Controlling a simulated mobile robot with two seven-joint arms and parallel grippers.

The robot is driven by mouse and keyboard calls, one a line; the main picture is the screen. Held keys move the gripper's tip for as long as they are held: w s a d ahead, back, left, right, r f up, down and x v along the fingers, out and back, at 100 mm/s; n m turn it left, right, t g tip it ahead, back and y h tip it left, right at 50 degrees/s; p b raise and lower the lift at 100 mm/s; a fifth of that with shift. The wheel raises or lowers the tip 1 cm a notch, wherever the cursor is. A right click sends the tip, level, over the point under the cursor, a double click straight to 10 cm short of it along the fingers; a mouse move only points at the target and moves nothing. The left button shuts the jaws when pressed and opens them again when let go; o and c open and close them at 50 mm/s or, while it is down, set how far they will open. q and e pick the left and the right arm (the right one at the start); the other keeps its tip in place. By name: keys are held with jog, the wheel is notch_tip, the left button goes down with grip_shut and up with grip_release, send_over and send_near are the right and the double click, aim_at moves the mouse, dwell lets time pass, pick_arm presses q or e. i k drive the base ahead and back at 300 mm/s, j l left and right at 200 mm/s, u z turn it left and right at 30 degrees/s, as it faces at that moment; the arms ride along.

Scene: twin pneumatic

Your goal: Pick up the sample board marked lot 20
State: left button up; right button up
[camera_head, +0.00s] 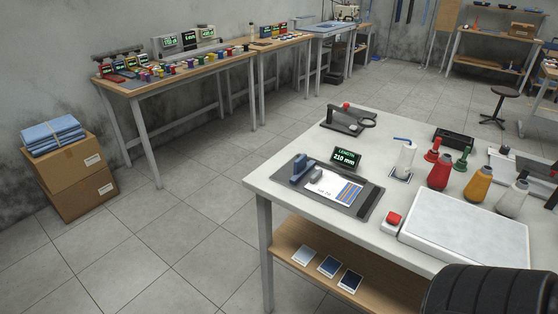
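Three small cards or boards lie on the wooden shelf under the table: a pale one (303,255), a blue one (328,266) and a dark blue one (350,280). No lot marks are readable on them. Neither gripper is in view.
Boxes (78,180) stand at the left wall. The floor between is clear.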

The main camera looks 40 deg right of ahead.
aim_at(341, 191)
jog(key=i+z, duration=0.15)
jog(key=i, duration=0.25)
jog(key=i+j+z, duration=0.1)
jog(key=i, duration=0.3)
jog(key=i+j+z, duration=0.15)
jog(key=i, duration=0.25)
jog(key=i+j+z, duration=0.1)
jog(key=z, duration=0.35)
jog(key=i+j+z, duration=0.2)
jog(key=z, duration=0.3)
jog(key=i+j+z, duration=0.25)
jog(key=z, duration=0.2)
jog(key=i+j+z, duration=0.15)
jog(key=j+z, duration=0.15)
jog(key=z, duration=0.15)
jog(key=i+j+z, duration=0.1)
jog(key=j+z, duration=0.25)
jog(key=z, duration=0.15)
